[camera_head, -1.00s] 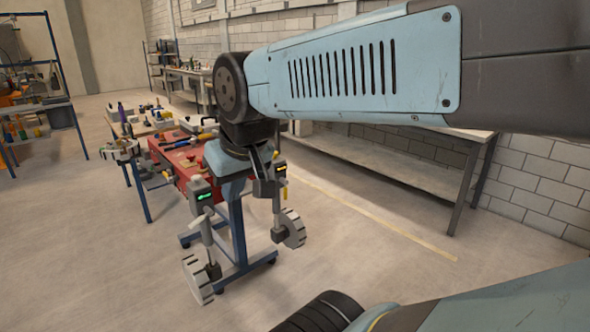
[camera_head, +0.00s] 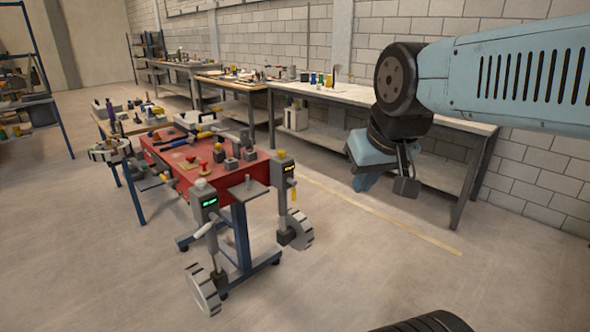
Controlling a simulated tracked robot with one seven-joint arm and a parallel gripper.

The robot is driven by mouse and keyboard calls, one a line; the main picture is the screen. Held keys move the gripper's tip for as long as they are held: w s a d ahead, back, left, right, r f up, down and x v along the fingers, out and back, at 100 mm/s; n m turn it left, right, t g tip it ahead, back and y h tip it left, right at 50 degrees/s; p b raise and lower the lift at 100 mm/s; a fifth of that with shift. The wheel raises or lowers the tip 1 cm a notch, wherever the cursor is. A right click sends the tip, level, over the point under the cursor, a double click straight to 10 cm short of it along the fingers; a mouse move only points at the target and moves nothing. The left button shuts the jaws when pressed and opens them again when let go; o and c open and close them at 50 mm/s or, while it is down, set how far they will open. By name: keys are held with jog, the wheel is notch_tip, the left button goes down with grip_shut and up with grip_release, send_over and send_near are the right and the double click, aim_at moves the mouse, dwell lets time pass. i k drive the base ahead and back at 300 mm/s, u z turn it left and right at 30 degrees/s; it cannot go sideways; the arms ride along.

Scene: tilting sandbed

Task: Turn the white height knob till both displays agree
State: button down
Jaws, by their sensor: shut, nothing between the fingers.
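The red-topped sandbed (camera_head: 155,152) stands on a blue wheeled frame. Its near left post (camera_head: 205,198) has a lit green display (camera_head: 209,203). Its right post (camera_head: 284,172) has a lit amber display (camera_head: 289,168). The digits are too small to read. A white handle (camera_head: 202,230) sticks out below the green display, and a yellow handle (camera_head: 293,193) hangs below the amber one. Pale notched wheels sit low at the left (camera_head: 203,290) and right (camera_head: 297,230). I cannot tell which white part is the height knob. My gripper (camera_head: 406,187) is shut and empty, right of the sandbed, touching nothing.
A long workbench (camera_head: 440,122) runs along the brick wall behind my arm. A small table (camera_head: 105,125) with tools stands behind the sandbed at left. Tools and blocks lie on the red top.

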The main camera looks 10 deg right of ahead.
aim_at(200, 183)
jog(key=z, duration=0.1)
jog(key=i, duration=1)
jog(key=u, duration=0.05)
